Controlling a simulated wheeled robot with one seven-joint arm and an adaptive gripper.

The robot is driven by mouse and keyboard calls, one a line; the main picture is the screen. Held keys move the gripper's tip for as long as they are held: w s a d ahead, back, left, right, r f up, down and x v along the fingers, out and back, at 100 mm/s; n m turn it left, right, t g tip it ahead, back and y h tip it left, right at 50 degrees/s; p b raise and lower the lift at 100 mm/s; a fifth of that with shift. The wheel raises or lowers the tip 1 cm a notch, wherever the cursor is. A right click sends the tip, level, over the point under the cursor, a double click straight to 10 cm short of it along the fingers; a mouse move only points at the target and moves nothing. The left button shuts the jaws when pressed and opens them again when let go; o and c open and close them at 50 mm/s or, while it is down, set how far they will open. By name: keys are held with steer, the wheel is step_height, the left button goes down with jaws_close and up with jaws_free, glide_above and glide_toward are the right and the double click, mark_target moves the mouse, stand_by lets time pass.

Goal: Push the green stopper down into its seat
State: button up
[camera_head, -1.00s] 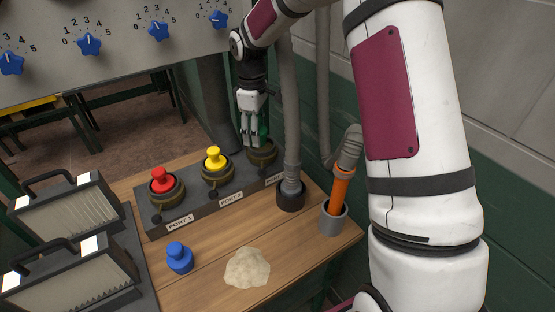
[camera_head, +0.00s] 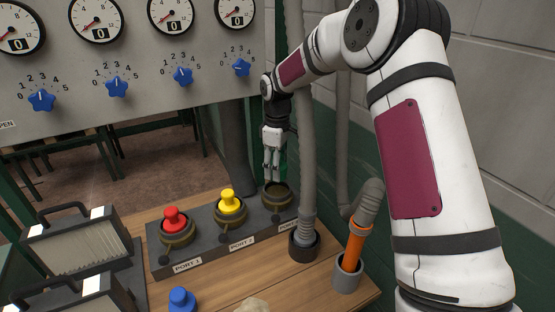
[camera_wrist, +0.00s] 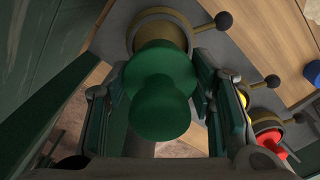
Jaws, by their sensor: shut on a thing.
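The green stopper (camera_wrist: 160,90) fills the middle of the wrist view, with a round knob toward the camera and a wider flange beyond it. My gripper (camera_wrist: 162,78) is shut on it, one finger on each side. Beyond the stopper is the brass-coloured ring of the third port (camera_wrist: 150,18), partly covered by it. In the head view my gripper (camera_head: 272,172) points down just above this port (camera_head: 278,197), whose opening looks dark. The stopper is hard to make out there, and I cannot tell whether it touches the seat.
A yellow stopper (camera_head: 228,200) and a red stopper (camera_head: 174,218) sit in the neighbouring ports. A grey hose (camera_head: 306,190) rises close to the right of the gripper. An orange-handled tool (camera_head: 355,243) stands in a cup. A blue stopper (camera_head: 182,299) lies in front.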

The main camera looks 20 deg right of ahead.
steer(key=shift+f+b, duration=0.3)
steer(key=shift+f, duration=1.8)
steer(key=shift+f+b, duration=0.4)
steer(key=shift+f, duration=0.55)
steer(key=o, duration=1.3)
steer(key=shift+r, duration=0.1)
